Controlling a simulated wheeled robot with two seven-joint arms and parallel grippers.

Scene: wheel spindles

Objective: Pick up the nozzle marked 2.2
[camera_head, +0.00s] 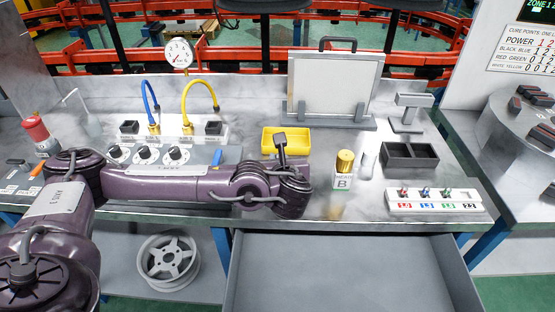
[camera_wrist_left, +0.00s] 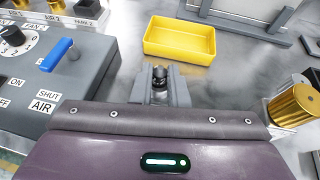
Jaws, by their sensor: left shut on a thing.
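My left gripper (camera_head: 280,143) is in front of the yellow bin (camera_head: 291,137), at the middle of the bench. In the left wrist view, its fingers (camera_wrist_left: 160,88) are shut on a small dark piece (camera_wrist_left: 160,74), which looks like a black nozzle. Its marking cannot be read. The white nozzle rack (camera_head: 433,203) stands at the right of the bench, well away from the gripper. It shows red, blue and green nozzles over coloured labels. Its rightmost place, with a black label (camera_head: 471,206) that seems to read 2.2, shows no clear nozzle.
A gold-capped bottle marked B (camera_head: 342,170) stands right of my left gripper. A dark two-part tray (camera_head: 410,155) lies behind the rack. The air panel (camera_head: 200,157) with knobs is at left. An open grey drawer (camera_head: 350,270) juts out below the bench.

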